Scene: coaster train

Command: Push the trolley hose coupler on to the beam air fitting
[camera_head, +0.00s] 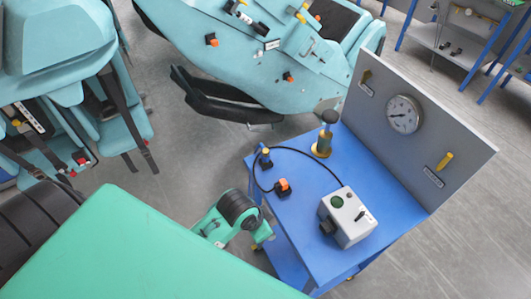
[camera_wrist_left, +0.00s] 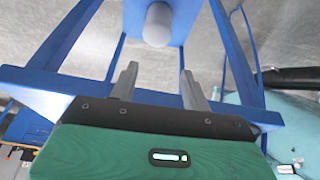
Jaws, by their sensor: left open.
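The blue trolley (camera_head: 335,235) carries a thin black hose (camera_head: 300,150) that loops from a grey box to a small orange and black piece (camera_head: 283,188), which looks like the coupler, lying on its top. Small orange and black fittings (camera_head: 288,76) sit on the teal car body; I cannot tell which is the beam air fitting. My left gripper (camera_wrist_left: 158,85) is open, with nothing between its fingers, near blue frame bars. In the head view the gripper itself is hidden; my right gripper is out of view.
The grey box (camera_head: 347,217) with a green lens stands at the trolley's front. A grey panel with a gauge (camera_head: 403,114) rises along its right side. A brass-based post (camera_head: 322,145) stands at the back. Teal seats (camera_head: 60,70) are at the left, with bare floor between.

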